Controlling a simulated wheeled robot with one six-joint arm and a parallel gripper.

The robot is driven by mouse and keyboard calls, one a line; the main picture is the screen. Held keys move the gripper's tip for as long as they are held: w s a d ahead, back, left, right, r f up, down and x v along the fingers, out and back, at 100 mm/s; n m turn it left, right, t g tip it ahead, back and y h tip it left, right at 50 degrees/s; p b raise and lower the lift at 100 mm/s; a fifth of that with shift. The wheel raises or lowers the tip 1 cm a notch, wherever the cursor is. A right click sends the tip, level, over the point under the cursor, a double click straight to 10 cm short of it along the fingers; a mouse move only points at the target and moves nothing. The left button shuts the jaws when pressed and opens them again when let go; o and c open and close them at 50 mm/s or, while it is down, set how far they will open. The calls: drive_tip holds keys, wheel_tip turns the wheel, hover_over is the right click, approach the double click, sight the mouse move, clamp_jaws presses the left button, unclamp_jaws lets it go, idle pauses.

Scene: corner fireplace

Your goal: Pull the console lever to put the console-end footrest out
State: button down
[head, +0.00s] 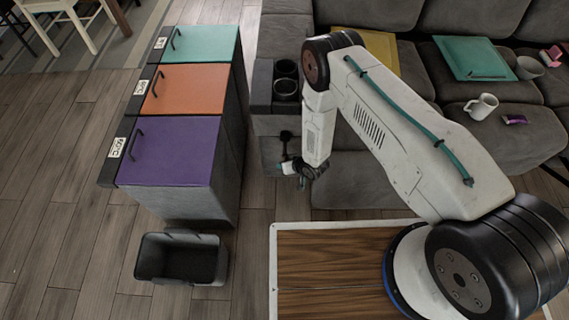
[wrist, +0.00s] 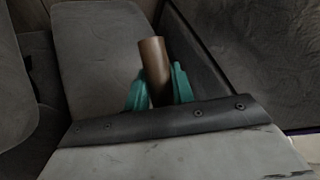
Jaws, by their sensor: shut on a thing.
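The console (head: 262,85) with two cup holders is at the left end of the grey sofa in the head view. My gripper (head: 290,168) is low beside the front of the console-end seat, partly hidden by my arm. In the wrist view, my gripper (wrist: 160,88) has its teal fingers closed on a brown cylindrical lever handle (wrist: 153,62), one finger on each side. The handle's top stands above the fingertips; its lower end is hidden. A grey padded section (head: 345,182) shows behind and below my arm; I cannot tell how far the footrest is out.
Bins with teal, orange and purple lids (head: 172,150) stand left of the sofa. An open dark bin (head: 182,258) is on the floor.

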idle(0.4)
drive_tip(key=c, duration=1.2)
unclamp_jaws()
drive_tip(key=shift+s, duration=0.1)
drive_tip(key=shift+s+r, duration=0.2)
drive_tip(key=shift+r, duration=0.25)
drive_tip(key=v, duration=0.7)
drive_tip(key=shift+w+d, duration=0.1)
drive_tip(key=shift+d, duration=0.2)
